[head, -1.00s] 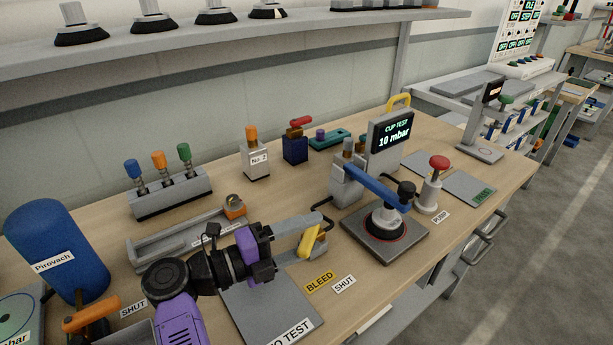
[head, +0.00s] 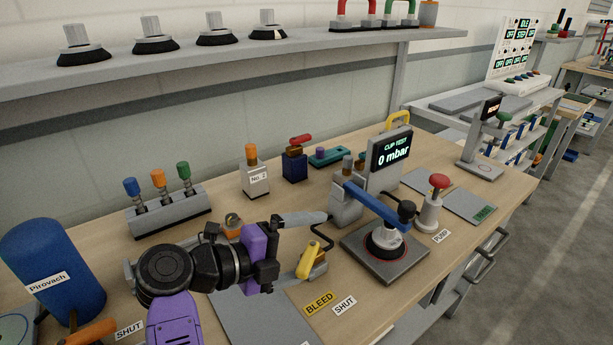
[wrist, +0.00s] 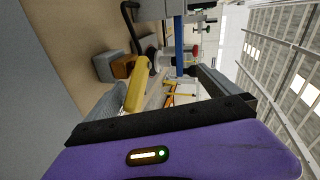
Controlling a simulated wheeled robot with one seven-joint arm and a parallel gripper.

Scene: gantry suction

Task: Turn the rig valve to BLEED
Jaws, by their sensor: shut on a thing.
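I cannot tell which label the lever points to. The CUP TEST display (head: 391,150) reads 0 mbar.
The blue-armed suction cup (head: 387,240) sits on its grey plate right of the valve. A red-topped pump (head: 436,192) stands beyond. A valve block (head: 168,212) and a blue cylinder (head: 55,270) are to the left. A shelf (head: 200,70) runs along the back.

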